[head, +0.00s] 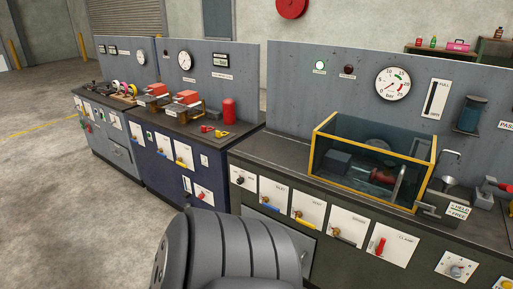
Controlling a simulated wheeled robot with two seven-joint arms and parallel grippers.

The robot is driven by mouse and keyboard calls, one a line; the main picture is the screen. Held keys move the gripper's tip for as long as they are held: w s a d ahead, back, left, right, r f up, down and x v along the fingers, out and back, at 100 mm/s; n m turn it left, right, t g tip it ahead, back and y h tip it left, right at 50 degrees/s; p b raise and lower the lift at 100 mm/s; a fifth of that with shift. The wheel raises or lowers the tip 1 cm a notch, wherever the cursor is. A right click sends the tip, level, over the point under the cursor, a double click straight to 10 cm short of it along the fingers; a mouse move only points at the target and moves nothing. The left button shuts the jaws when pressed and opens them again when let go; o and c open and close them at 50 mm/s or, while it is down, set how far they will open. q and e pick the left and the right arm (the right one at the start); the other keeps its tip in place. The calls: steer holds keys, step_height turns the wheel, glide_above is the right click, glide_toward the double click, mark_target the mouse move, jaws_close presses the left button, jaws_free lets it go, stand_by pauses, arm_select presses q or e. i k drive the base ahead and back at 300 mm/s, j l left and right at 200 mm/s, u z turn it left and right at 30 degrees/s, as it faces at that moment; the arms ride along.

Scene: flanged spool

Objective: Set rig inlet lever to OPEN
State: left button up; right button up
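The rig is the near bench on the right, and its front carries a row of white lever plates. The inlet plate (273,193) is the second from the left. Its small lever (271,208) has a blue handle lying close to level, slightly down to the right; the OPEN and shut marks are too small to read. Neither gripper is in view.
A large grey rounded part of my own arm fills the bottom middle, in front of the bench. A yellow-framed clear guard (372,158) stands on the bench top. A pressure gauge (392,84) and a lit green lamp (319,65) are on the back panel. Open floor lies left.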

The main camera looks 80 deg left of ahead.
mark_target(265, 200)
steer(key=u, duration=2.35)
